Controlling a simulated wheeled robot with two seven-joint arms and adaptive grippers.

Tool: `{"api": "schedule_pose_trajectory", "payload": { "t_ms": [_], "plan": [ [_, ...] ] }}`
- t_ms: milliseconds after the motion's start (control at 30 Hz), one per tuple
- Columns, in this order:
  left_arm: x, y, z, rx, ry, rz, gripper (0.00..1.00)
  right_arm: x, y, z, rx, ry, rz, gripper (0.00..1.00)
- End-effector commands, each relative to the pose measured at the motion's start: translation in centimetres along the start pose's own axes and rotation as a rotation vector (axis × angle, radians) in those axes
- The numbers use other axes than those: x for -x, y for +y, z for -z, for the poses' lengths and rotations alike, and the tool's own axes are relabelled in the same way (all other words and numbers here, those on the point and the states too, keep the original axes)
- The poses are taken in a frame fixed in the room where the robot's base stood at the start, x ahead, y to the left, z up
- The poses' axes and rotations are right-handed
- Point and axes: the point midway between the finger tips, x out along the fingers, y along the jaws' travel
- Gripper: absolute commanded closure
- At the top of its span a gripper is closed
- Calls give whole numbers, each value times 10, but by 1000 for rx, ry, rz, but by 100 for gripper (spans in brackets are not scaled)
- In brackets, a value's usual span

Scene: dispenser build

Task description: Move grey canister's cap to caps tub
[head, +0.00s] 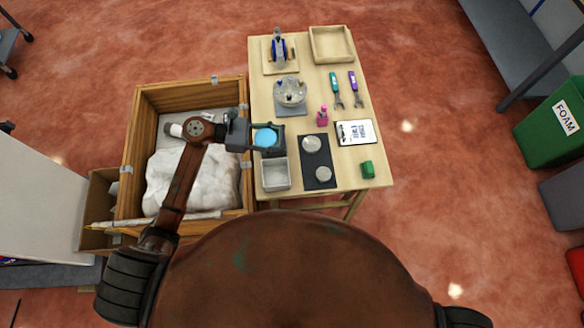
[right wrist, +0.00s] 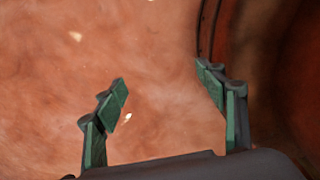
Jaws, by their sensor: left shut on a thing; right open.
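My left gripper (head: 270,138) is shut around a round, bright blue-topped thing (head: 265,138) at the table's left edge. I cannot tell whether this is a loose cap or a cap on a canister, or whether it is lifted. A pale grey open square tub (head: 275,174) stands just below it in the head view and looks empty. Two round pale grey tops, one upper (head: 311,143) and one lower (head: 323,173), are on a black mat to the right; I cannot tell which is the grey canister. My right gripper (right wrist: 165,85) is open and empty above the red floor.
A wooden crate (head: 190,88) with white wrapping inside stands left of the table.

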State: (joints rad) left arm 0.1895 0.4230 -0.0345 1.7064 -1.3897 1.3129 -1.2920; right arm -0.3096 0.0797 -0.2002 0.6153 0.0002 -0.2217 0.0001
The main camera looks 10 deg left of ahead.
Motion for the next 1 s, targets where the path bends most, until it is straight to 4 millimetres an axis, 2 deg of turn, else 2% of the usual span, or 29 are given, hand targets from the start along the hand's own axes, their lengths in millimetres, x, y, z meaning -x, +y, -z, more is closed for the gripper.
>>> {"api": "schedule_pose_trajectory", "payload": {
  "t_ms": [67, 200, 300, 567, 800, 1000],
  "plan": [
    [-10, -19, 7, 4, -4, -1, 100, 2, 0, -2, 0, -3, 0, 35],
    [-23, -35, 33, 7, -3, -3, 100, 0, 0, 2, 1, 2, 0, 35],
    [-29, -44, 44, 5, -2, -3, 100, -1, 1, 8, 2, 10, -1, 35],
    [-36, -55, 58, 4, 0, -4, 100, -2, 2, 18, 4, 23, -1, 35],
    [-44, -57, 88, 4, -2, -5, 100, -6, 1, 13, 3, 16, -1, 35],
    [-44, -57, 91, 2, 0, -5, 100, -5, 1, 10, 3, 11, -1, 35]
  ]
}}
